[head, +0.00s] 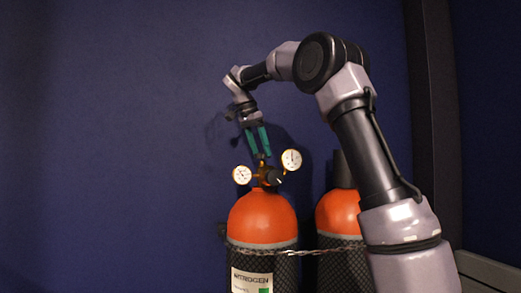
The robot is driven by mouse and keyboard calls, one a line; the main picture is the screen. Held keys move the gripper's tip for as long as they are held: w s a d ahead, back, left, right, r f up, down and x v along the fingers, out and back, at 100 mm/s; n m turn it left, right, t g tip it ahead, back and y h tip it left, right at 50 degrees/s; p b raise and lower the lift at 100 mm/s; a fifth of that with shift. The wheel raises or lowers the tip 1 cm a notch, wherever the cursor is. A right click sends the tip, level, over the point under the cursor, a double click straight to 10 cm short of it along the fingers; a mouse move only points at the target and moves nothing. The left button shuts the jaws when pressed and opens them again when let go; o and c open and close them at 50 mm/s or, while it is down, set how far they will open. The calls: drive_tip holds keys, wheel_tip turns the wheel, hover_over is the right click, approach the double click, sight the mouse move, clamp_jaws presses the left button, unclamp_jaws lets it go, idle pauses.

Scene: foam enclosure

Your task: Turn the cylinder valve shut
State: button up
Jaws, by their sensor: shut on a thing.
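The nitrogen cylinder (262,217) stands upright in the head view, with an orange shoulder and a dark meshed body. Its brass valve (265,175) sits on top, between two round white gauges. My gripper (261,155) comes down from above with its two teal fingers at the top of the valve. The fingers are shut on the valve's small dark top part, which they mostly hide. How far the valve is turned cannot be seen.
The left gauge (242,175) and right gauge (291,159) flank the fingers closely. A second orange-topped cylinder (337,214) stands to the right, partly behind my arm. A chain (290,252) runs across both cylinders. The blue wall (110,130) is bare at left.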

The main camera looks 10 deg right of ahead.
idle(0.5)
drive_tip(key=o, duration=1.4)
drive_tip(key=v, duration=1)
drive_tip(key=shift+a+r, duration=0.2)
drive_tip(key=shift+r, duration=0.2)
drive_tip(key=shift+s, duration=0.1)
